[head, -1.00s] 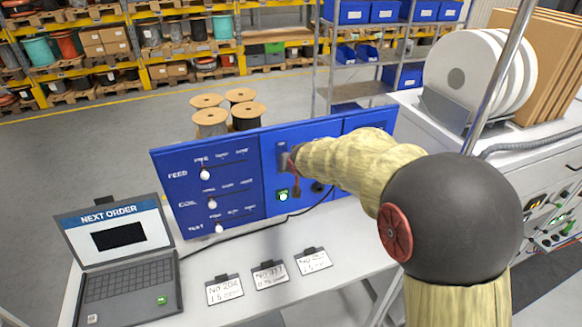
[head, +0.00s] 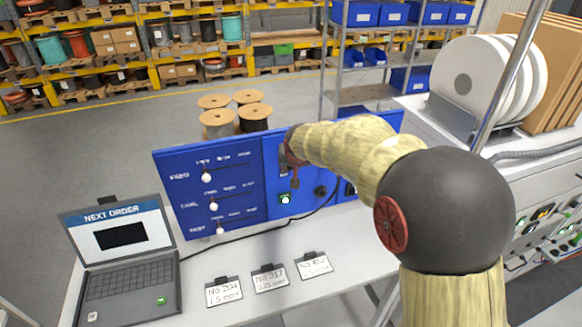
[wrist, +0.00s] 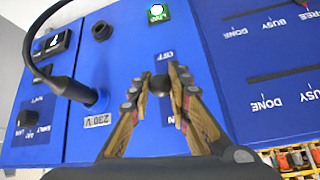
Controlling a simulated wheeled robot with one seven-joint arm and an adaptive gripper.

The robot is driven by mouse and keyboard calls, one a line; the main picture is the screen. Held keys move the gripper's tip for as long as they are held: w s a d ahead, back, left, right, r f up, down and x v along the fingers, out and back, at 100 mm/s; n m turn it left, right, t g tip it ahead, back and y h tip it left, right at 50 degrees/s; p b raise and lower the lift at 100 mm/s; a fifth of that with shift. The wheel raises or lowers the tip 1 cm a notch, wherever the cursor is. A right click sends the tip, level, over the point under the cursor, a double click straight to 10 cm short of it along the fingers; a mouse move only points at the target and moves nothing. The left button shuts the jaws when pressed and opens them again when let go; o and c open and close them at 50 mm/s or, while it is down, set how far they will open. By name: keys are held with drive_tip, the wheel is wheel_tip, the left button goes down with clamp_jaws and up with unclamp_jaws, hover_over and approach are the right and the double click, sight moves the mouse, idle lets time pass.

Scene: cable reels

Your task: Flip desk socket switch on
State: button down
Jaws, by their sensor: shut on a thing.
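A blue control panel (head: 232,215) stands on the white desk. Labels that look like OFF and ON stand on either side of the knob, upside down in the wrist view. The fingers hide part of the knob and its base. A green-lit button (head: 285,199) is on the same section, and it also shows in the wrist view (wrist: 157,12). A black plug (wrist: 70,88) sits in the panel beside a 230 V label.
A laptop (head: 120,238) reading NEXT ORDER stands at the left of the desk (head: 225,262). Several label cards (head: 270,278) lie in front of the panel. A black cable (head: 240,237) crosses the desk. Wooden-topped reels (head: 219,124) stand behind the panel.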

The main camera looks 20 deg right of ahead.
drive_tip(key=shift+r, duration=0.1)
drive_tip(key=c, duration=1.6)
unclamp_jaws()
drive_tip(key=v, duration=1.1)
drive_tip(key=shift+s+r, duration=0.25)
drive_tip(key=shift+r, duration=0.05)
drive_tip(key=shift+s+f, duration=0.1)
